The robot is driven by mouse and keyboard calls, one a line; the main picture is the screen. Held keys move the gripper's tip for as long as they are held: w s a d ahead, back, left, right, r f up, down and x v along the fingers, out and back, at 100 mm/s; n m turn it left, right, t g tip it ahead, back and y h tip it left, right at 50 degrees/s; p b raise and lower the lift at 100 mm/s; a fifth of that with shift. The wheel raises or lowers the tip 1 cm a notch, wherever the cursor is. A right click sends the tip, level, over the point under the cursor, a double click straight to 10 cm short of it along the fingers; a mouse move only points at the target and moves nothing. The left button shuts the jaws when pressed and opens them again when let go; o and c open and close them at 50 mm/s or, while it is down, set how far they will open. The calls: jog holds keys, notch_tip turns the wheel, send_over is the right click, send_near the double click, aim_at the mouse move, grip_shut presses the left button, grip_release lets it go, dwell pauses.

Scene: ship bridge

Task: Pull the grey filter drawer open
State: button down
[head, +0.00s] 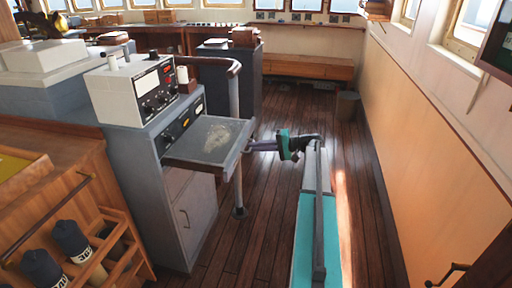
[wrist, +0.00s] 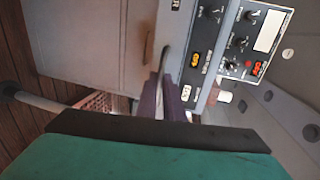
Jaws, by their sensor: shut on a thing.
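The grey filter drawer (head: 205,138) appears to be the flat, scuffed grey piece that stands out from the side of the grey cabinet (head: 165,200), below the instrument panel. My gripper (head: 252,146) is at its right-hand outer end, with purple fingers pointing left. In the wrist view, the purple fingers of my gripper (wrist: 160,103) are closed around a thin grey part at the drawer's front. The exact grip point is hidden in the head view. The cabinet door (wrist: 100,45) shows beside the fingers.
A meter box (head: 135,88) with dials stands on the cabinet. A grey post with a wooden rail (head: 235,100) rises just behind the drawer. Wooden floor (head: 262,225) is clear below.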

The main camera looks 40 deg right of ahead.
jog(key=shift+d+r, duration=0.1)
jog(key=shift+d, duration=0.45)
jog(key=c, duration=1.9)
grip_release()
jog(key=shift+c, duration=0.2)
jog(key=shift+o, duration=0.2)
jog(key=shift+a, duration=0.25)
jog(key=v, duration=1.3)
jog(key=shift+s+d+b, duration=0.25)
jog(key=shift+s+b, duration=0.05)
jog(key=shift+b, duration=0.15)
